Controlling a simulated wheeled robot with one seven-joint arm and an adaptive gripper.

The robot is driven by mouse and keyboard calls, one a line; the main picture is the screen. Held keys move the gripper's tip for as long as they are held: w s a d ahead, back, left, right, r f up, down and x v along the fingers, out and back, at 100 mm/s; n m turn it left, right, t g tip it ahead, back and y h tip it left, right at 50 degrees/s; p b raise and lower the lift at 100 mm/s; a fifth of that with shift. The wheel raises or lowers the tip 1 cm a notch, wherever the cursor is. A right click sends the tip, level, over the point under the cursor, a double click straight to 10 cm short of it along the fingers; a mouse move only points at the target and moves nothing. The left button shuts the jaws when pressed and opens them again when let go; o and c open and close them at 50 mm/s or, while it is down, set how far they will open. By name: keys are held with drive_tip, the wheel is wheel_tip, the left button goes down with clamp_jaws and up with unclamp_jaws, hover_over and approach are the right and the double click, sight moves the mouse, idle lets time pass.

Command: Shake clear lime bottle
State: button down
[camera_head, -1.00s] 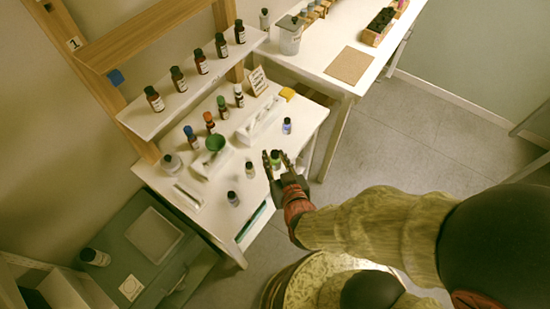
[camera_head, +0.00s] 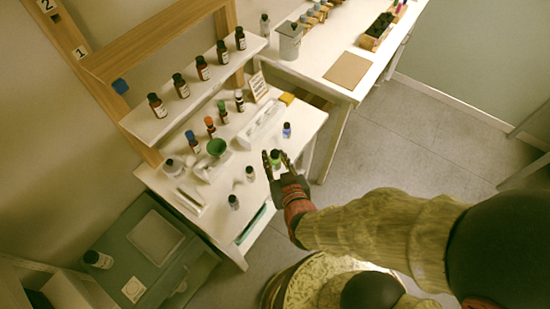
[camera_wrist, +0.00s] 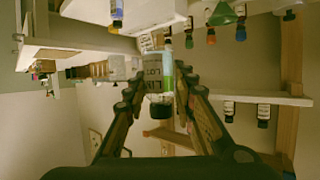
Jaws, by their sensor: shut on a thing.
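My gripper (camera_head: 279,160) is at the front right edge of the white bench (camera_head: 236,232). It is shut on a small bottle (camera_head: 276,155) that shows green between the fingers. In the wrist view my gripper (camera_wrist: 158,90) has one finger on each side of the bottle (camera_wrist: 154,72). That bottle has a clear body, a pale label with dark lettering, a light green strip and a dark cap toward the camera. The label is only partly readable, and I cannot tell the bottle's exact tilt.
Small clear bottles stand near the bench front, one dark-capped (camera_head: 233,202) and one blue-tinted (camera_head: 286,131). A green funnel (camera_head: 216,147) sits behind them. Brown bottles line the raised shelf (camera_head: 150,128). A second table (camera_head: 330,58) stands at the back right. Floor (camera_head: 400,135) is open to the right.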

sight(276, 154)
drive_tip(key=shift+r, duration=3)
drive_tip(key=shift+s+d+r, duration=0.1)
drive_tip(key=shift+s+d, duration=0.1)
drive_tip(key=shift+s, duration=0.05)
drive_tip(key=f, duration=0.6)
drive_tip(key=shift+w+a+f, duration=0.25)
drive_tip(key=shift+w+f, duration=0.1)
drive_tip(key=shift+f, duration=0.05)
drive_tip(key=shift+w+r, duration=0.15)
drive_tip(key=shift+r, duration=0.05)
drive_tip(key=shift+s+d+r, duration=0.15)
drive_tip(key=shift+s, duration=0.2)
drive_tip(key=shift+w, duration=0.1)
